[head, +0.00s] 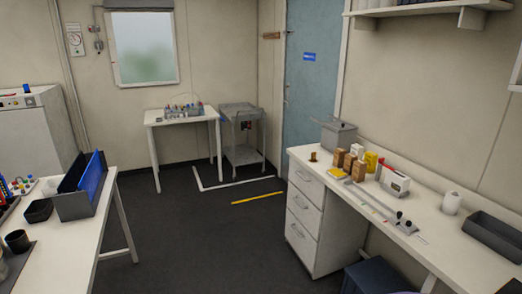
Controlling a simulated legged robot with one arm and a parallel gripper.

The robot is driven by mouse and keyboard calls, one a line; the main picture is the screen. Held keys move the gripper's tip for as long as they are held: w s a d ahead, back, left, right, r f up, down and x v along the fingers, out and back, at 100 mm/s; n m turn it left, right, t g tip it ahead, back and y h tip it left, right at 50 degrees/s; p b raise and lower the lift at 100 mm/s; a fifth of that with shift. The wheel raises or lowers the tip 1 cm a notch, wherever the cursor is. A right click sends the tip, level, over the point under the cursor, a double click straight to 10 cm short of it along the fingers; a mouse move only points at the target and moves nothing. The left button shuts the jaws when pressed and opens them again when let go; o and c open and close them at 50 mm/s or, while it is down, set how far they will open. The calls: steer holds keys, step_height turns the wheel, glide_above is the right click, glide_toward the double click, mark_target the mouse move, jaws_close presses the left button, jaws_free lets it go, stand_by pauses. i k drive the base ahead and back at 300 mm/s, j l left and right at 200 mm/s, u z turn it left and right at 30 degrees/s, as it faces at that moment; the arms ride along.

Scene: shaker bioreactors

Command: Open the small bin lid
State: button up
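No part of my gripper shows in the head view. Two things could be the small bin, and I cannot tell which is. A small grey box with a lid-like top (338,133) stands at the far end of the right bench; its top looks closed, with a small piece sticking up. A dark blue-grey thing (378,278) stands on the floor under the right bench, cut off by the bottom edge of the picture. Only its flat upper part shows, and I cannot tell whether it has a lid.
The right bench (460,225) carries small boxes, a white device and a dark tray (495,235). A left table (70,250) holds dark bins. A small table (180,117) and a grey cart (243,153) stand at the back. The floor between (200,240) is clear.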

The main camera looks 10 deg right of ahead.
mark_target(340, 123)
steer(key=i+l, duration=0.1)
steer(key=i, duration=0.85)
steer(key=i+l, duration=0.1)
steer(key=i, duration=0.85)
steer(key=i+z, duration=0.25)
steer(key=i, duration=0.15)
steer(key=i+j+z, duration=0.25)
steer(key=i, duration=0.15)
steer(key=i+z, duration=0.25)
steer(key=i, duration=0.15)
